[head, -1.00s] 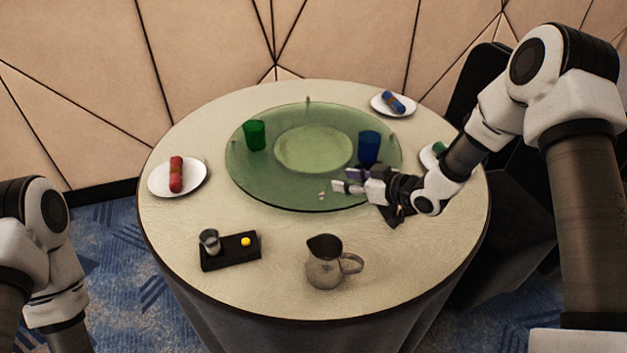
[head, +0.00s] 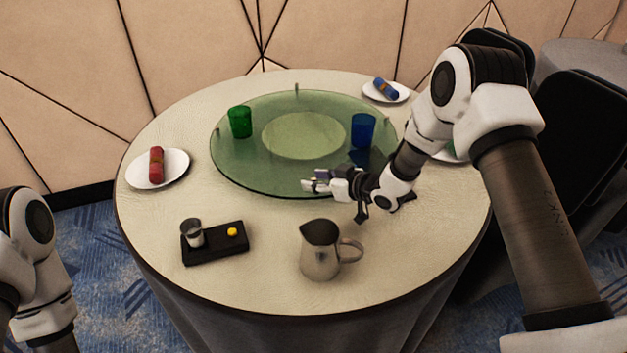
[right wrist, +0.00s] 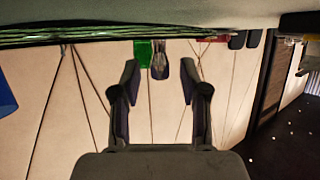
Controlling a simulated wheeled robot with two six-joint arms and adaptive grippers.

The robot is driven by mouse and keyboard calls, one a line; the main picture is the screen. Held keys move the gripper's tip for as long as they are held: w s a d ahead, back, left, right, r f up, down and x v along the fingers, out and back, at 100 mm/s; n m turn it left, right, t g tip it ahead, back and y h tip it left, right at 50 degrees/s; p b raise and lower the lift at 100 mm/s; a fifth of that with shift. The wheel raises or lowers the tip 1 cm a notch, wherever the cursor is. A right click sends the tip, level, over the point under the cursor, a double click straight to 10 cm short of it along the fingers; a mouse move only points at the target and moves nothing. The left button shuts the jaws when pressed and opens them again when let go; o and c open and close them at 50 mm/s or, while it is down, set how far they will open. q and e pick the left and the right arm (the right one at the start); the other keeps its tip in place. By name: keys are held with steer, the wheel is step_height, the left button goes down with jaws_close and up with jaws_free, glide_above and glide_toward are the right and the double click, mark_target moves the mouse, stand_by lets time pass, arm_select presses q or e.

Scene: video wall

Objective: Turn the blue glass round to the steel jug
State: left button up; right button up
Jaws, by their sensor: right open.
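The blue glass (head: 362,131) stands upright on the right side of the green glass turntable (head: 240,172). The steel jug (head: 320,252) stands on the table in front of the turntable, its handle to the right. My right gripper (head: 309,186) is open and empty at the turntable's front rim, its fingers pointing left. In the right wrist view, which looks upside down, a small clear knob (right wrist: 160,60) appears between the spread fingers (right wrist: 158,82); whether they touch it I cannot tell. A cut-off blue shape at that view's left edge looks like the blue glass. My left gripper is out of view.
A green glass (head: 240,122) stands on the turntable's left side. A black tray (head: 215,251) with a small cup and a yellow ball lies left of the jug. Plates with a red roll (head: 156,166) and a blue roll (head: 386,88) flank the turntable. Another plate is partly behind my right arm.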

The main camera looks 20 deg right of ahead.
steer(key=shift+w+a+f, duration=0.2)
steer(key=shift+w+a, duration=0.1)
steer(key=shift+w, duration=0.15)
steer(key=shift+s, duration=0.1)
jaws_close()
steer(key=shift+a, duration=0.15)
